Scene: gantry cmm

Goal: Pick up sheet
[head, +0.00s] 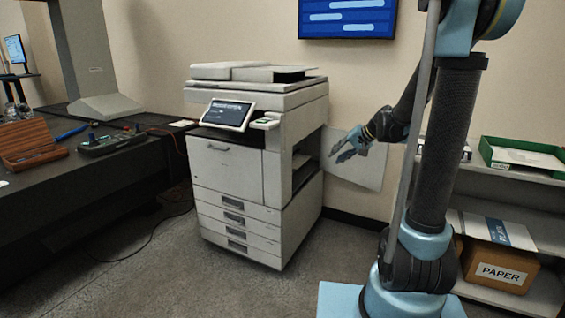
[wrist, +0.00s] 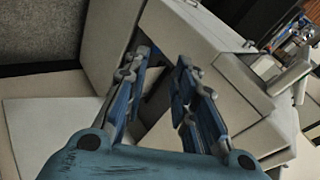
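The copier (head: 240,165) stands against the wall, with a dark open bay in its right side. In the wrist view the copier (wrist: 205,35) fills the middle and right. A pale flat surface (head: 301,160) shows inside the bay; I cannot tell whether it is the sheet or a tray. My gripper (head: 338,147) is just right of the bay, pointing left toward it. In the wrist view its two fingers (wrist: 161,60) are apart, with nothing visible held between them. Part of the bay is hidden behind the fingers.
At right, a shelf (head: 545,285) holds a green tray (head: 522,155) and a PAPER box (head: 500,270). A dark bench (head: 60,190) with tools is at left. Floor in front of the copier is mostly clear.

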